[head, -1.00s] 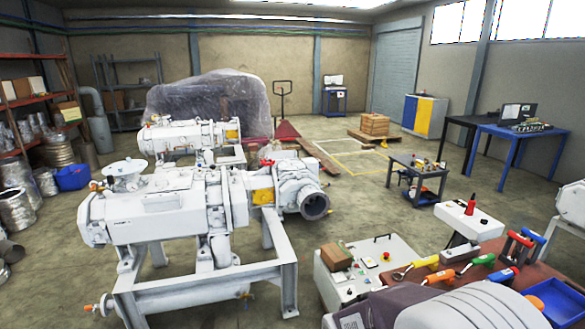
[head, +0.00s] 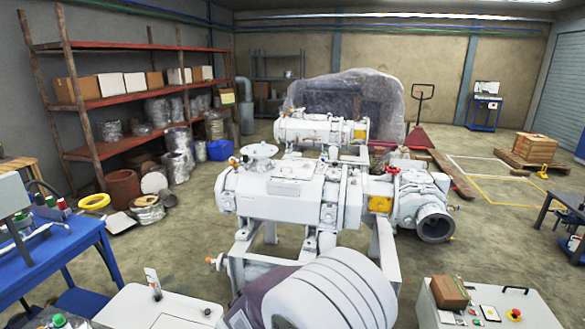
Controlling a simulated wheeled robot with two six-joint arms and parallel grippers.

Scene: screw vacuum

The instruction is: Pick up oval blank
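I cannot make out a thing that is clearly an oval blank in the head view. Neither of my grippers shows in this view, so I cannot see what they hold. A large white screw vacuum machine (head: 265,193) stands on a frame in the middle, with a round open port (head: 435,224) at its right end. A smaller white pump (head: 305,130) stands behind it.
A blue table (head: 40,250) is at the left edge. A white cabinet top (head: 160,308) and a control box (head: 455,315) carrying a cardboard box (head: 449,291) are in front. Red shelving (head: 105,100) lines the left wall. A yellow ring (head: 94,201) lies on the floor.

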